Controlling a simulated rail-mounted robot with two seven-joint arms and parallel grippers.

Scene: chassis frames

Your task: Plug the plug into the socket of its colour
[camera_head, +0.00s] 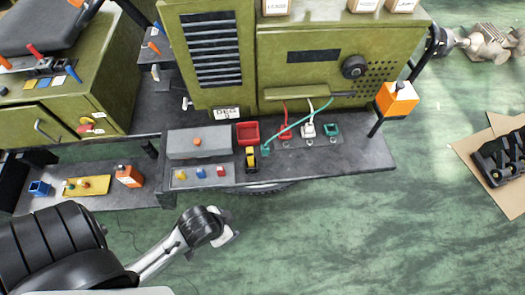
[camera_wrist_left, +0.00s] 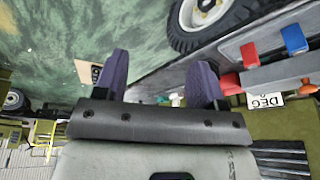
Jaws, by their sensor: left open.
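A teal plug (camera_head: 265,151) lies on the dark shelf, with its teal cable running up to the right towards the cabinet. A teal-green socket (camera_head: 332,130) sits at the right of the socket row and looks empty. A red socket (camera_head: 286,141) and a white socket (camera_head: 308,131) are to its left, with a red and a white cable running to them. My left gripper (camera_head: 226,236) is in front of the shelf edge, apart from the plug. In the left wrist view its purple fingers (camera_wrist_left: 161,64) are spread with nothing held between them. My right gripper is not in view.
A red bin (camera_head: 247,132) and a yellow-black item (camera_head: 251,159) stand left of the plug. A grey box (camera_head: 198,143) and a panel with coloured knobs (camera_head: 200,174) are farther left. An orange box (camera_head: 397,98) stands at the shelf's right. Green floor in front is clear.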

